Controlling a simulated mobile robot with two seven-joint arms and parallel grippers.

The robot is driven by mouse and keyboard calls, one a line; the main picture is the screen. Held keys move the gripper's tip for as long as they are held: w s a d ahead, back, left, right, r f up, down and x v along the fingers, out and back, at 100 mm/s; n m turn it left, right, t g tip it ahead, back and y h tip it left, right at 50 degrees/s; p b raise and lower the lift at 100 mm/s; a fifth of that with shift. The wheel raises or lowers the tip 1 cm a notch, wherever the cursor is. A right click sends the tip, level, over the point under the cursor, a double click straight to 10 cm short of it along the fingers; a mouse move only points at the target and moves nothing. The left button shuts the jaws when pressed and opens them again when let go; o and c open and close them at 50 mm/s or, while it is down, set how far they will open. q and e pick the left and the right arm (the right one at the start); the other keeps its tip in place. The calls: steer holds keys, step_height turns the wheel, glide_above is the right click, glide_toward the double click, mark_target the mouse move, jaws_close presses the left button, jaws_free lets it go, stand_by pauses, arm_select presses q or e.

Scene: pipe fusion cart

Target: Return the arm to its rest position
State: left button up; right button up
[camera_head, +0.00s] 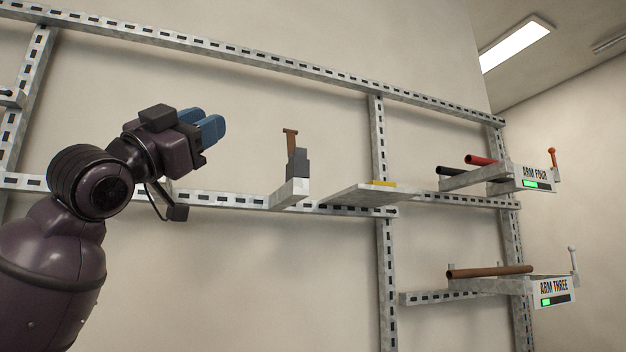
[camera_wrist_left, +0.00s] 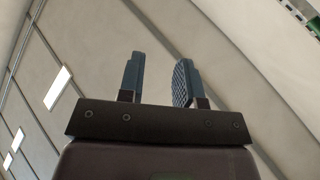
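My left arm comes in from the left in the head view and is raised in front of the wall. Its left gripper (camera_head: 214,128) has blue fingers and points up and to the right, apart from the rack. In the left wrist view the two fingers of the left gripper (camera_wrist_left: 160,80) stand apart with an empty gap between them. My right gripper is not in either view.
A slotted metal rack (camera_head: 380,150) runs along the wall. A bracket (camera_head: 290,192) with a grey block, a shelf (camera_head: 360,196), the ARM FOUR holder (camera_head: 535,172) with red and black pipes, and the ARM THREE holder (camera_head: 553,286) with a brown pipe (camera_head: 490,271) stick out from it.

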arm_select(q)
steer(key=w+a+f+n+t+y, duration=0.1)
steer(key=w+f+n+y, duration=0.1)
steer(key=w+f, duration=0.35)
steer(key=w+f+n+t+y, duration=0.1)
steer(key=w+f+n+y, duration=0.15)
steer(key=f, duration=0.55)
steer(key=w+a+f+n+y, duration=0.2)
steer(key=a+f+y, duration=0.15)
steer(key=f, duration=1.45)
steer(key=w+a+f+n+y, duration=0.2)
steer(key=f+n+y, duration=0.15)
steer(key=f, duration=1.45)
steer(key=s+a+f+n+g+y, duration=0.15)
steer(key=s+f, duration=0.45)
steer(key=f, duration=0.6)
steer(key=s+a+f+n+g+y, duration=0.1)
steer(key=s+f+g+y, duration=0.35)
steer(key=f, duration=0.85)
steer(key=s+a+f+n+g, duration=0.1)
steer(key=s+f, duration=0.7)
steer(key=s, duration=0.2)
steer(key=s+a+f+n+g, duration=0.1)
steer(key=s+f+g, duration=0.1)
steer(key=s+f, duration=0.6)
steer(key=s, duration=0.3)
steer(key=shift+s+a+f+g, duration=0.15)
steer(key=shift+a+f+g, duration=0.1)
steer(key=shift+g, duration=0.05)
